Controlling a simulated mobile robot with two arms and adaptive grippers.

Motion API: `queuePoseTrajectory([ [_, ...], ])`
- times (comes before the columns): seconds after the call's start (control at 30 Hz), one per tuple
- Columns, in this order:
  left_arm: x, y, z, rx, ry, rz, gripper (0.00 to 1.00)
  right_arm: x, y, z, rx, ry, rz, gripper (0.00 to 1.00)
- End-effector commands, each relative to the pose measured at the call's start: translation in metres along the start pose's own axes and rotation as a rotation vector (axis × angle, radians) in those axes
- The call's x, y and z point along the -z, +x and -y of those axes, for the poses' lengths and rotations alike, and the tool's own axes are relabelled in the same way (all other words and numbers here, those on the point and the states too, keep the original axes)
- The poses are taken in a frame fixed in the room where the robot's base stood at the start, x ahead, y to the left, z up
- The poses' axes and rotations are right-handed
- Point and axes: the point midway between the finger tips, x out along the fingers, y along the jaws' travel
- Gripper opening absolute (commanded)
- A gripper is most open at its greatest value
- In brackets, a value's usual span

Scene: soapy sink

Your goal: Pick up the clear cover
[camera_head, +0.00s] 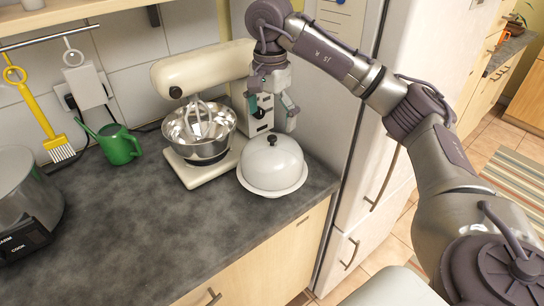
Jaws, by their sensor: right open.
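A domed cover (271,161) with a dark knob (272,140) stands on a plate on the counter, near the corner by the fridge. It looks whitish, and I cannot make out what is under it. My right gripper (271,112) points down above the cover, with its two teal-tipped fingers spread apart. It is open and empty, and the fingertips appear a little above the knob. How far they are from it in depth is hard to tell. My left gripper is not in view.
A cream stand mixer (203,70) with a steel bowl (200,130) stands just left of the cover. A green watering can (117,145) and a slow cooker (25,205) are further left. A white fridge (400,45) rises at the right. The front counter (150,235) is clear.

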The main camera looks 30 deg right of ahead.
Motion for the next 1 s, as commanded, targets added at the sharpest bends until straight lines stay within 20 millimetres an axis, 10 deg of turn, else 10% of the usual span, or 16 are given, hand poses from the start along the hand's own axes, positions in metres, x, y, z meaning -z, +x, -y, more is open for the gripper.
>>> queuePoseTrajectory([
  [0.77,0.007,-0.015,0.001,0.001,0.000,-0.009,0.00,0.002,0.058,-0.002,0.002,-0.001,0.001,1.00],
  [1.0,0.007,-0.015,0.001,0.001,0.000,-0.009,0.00,0.002,0.058,-0.002,0.002,-0.001,0.001,0.62],
])
